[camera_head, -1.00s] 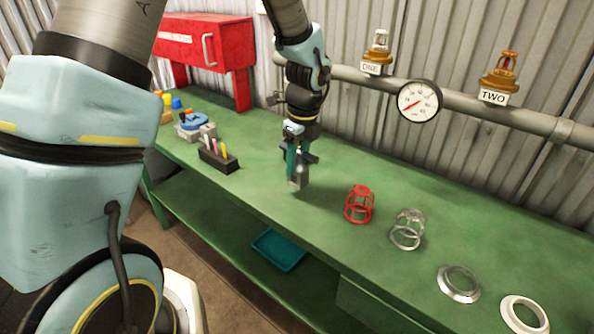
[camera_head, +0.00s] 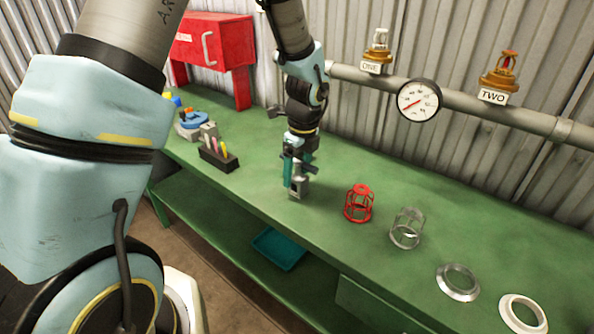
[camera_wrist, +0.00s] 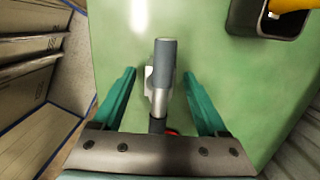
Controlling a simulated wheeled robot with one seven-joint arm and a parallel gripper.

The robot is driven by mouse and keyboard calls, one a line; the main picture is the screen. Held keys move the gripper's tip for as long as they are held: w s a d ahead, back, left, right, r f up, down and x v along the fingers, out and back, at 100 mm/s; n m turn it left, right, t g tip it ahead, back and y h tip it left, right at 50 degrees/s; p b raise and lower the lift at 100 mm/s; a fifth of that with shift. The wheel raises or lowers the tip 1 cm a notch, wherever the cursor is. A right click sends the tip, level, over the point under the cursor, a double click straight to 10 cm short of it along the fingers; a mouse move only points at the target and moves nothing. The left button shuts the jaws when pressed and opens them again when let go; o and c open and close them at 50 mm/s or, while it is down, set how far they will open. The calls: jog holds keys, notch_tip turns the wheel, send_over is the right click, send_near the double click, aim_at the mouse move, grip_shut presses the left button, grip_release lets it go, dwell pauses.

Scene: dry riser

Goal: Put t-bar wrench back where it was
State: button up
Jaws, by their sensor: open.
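The grey and silver t-bar wrench (camera_head: 299,184) is at the front part of the green bench, just below my gripper (camera_head: 299,174). In the wrist view the wrench (camera_wrist: 164,68) lies in line between my two teal fingers, with a visible gap on each side. My gripper (camera_wrist: 158,92) is open around it and not closed on it. The wrench's near end, with a dark part and a bit of red, is partly hidden by my gripper's body. I cannot tell whether the wrench stands upright or leans.
A black tool holder (camera_head: 217,162) with coloured handles stands to the left. A red cage (camera_head: 359,204), a clear cage (camera_head: 407,228) and two rings (camera_head: 459,282) stand to the right. A pipe with a gauge (camera_head: 419,101) runs along the wall behind. The bench's front edge is close.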

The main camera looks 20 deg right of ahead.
jog(key=r, duration=0.4)
jog(key=r+b, duration=0.1)
jog(key=r, duration=0.3)
jog(key=s+r, duration=0.1)
jog(key=r, duration=0.3)
jog(key=shift+s+d+r, duration=0.1)
jog(key=shift+d, duration=0.25)
jog(key=s+a+f+n, duration=0.1)
jog(key=a+n, duration=1.3)
jog(key=a, duration=0.1)
jog(key=s+a+f+n, duration=0.1)
jog(key=s+a+n, duration=0.1)
jog(key=a+n, duration=1.3)
jog(key=shift+a+f+h, duration=0.2)
jog(key=shift+a+h, duration=0.2)
